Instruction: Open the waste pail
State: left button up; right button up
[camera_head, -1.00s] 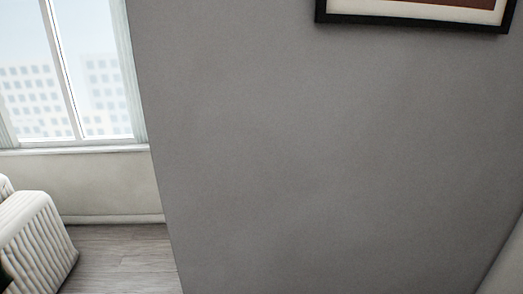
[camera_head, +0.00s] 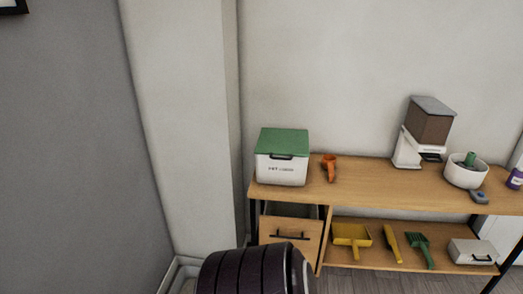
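I cannot tell for sure which thing is the waste pail. A white bin with a green lid (camera_head: 282,160) stands upright at the left end of a wooden shelf unit's top. Its lid is down, and a dark latch or handle shows at the front, above print too small to read. A smaller white box with a dark handle (camera_head: 472,251) sits at the right of the lower shelf and looks shut. Neither of my grippers is in view.
The wooden shelf unit (camera_head: 400,187) bears an orange cup-like thing (camera_head: 329,168), a dispenser (camera_head: 427,130) and a white bowl (camera_head: 465,172). A wooden drawer front (camera_head: 291,238) is below the bin. A dark ribbed rounded thing (camera_head: 245,272) fills the bottom foreground. A grey wall (camera_head: 75,150) stands at left.

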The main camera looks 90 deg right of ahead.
aim_at(299, 223)
jog(key=z, duration=3.05)
